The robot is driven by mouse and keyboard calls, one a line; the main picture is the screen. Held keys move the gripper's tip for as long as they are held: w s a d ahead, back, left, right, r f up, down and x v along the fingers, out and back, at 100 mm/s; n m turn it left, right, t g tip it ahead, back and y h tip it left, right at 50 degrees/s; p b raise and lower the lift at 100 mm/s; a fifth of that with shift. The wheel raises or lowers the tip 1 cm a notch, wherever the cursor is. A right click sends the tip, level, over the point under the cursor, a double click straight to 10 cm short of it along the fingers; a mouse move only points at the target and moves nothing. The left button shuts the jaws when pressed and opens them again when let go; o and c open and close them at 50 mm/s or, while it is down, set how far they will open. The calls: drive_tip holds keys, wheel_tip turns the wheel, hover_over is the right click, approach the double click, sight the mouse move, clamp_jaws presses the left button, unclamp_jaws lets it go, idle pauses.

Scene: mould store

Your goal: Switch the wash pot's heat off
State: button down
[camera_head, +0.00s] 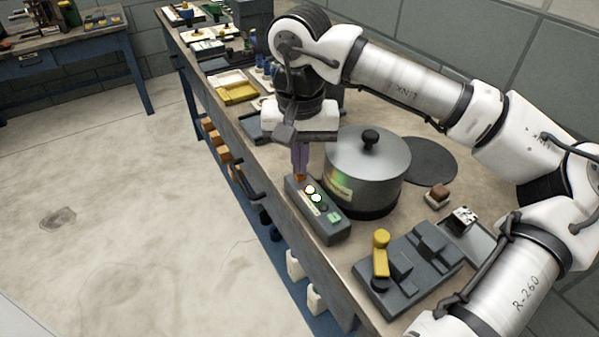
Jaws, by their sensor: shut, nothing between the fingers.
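The wash pot (372,168) is a large grey metal pot with a lid and black knob. It stands on a dark round base on the bench. A grey control box (333,229) lies beside it at the bench's front edge, with two bright whitish-green lamps (313,194) and a small green square (334,216) on top. My gripper (300,172) points down over the box's far end, its fingers shut and empty. A small orange part (300,178) shows right at the fingertips; I cannot tell whether they touch it.
A dark round disc (430,160) lies right of the pot. A dark grey fixture with a yellow handle (381,255) stands at the near end. Small blocks (438,196) and yellow trays (236,92) are on the bench. Open floor (130,200) lies left.

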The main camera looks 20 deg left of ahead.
drive_tip(key=shift+f+b, duration=0.3)
drive_tip(key=shift+f, duration=0.1)
wheel_tip(320, 180, up, 10)
drive_tip(key=p, duration=0.6)
drive_tip(key=shift+p, duration=0.4)
idle(0.3)
